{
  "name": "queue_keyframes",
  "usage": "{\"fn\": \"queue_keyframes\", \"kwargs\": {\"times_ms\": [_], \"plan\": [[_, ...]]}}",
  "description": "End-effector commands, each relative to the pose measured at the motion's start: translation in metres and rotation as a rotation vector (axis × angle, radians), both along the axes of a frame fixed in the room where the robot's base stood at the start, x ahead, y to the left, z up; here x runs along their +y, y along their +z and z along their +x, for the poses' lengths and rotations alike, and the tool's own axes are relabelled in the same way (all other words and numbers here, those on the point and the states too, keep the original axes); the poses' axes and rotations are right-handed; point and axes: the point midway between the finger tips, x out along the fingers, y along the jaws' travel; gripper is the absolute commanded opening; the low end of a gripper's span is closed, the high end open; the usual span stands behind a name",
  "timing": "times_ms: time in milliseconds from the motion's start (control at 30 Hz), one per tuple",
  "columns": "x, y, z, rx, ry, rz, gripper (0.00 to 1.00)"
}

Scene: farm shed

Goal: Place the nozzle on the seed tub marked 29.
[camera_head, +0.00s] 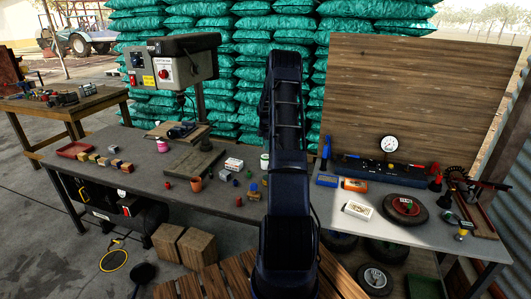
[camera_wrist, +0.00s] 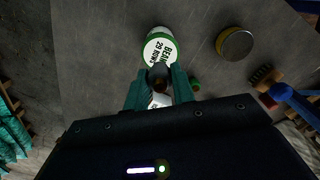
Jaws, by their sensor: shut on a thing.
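In the head view my arm hides the gripper, and I cannot tell which tub there is marked 29.
A round tub with a dark top and yellow rim (camera_wrist: 235,43) stands right of the seed tub. A drill press (camera_head: 180,65) stands on the bench at the left. Stacked green sacks (camera_head: 235,100) rise behind the bench.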

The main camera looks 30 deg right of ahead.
Motion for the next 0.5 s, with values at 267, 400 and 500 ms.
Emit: {"fn": "queue_keyframes", "kwargs": {"times_ms": [267,400,500], "plan": [[0.0,-0.031,-0.001,0.003,0.0,0.0,0.04],[0.0,-0.043,-0.001,0.002,0.0,0.0,0.04],[0.0,-0.043,0.0,0.001,0.0,0.0,0.04]]}}
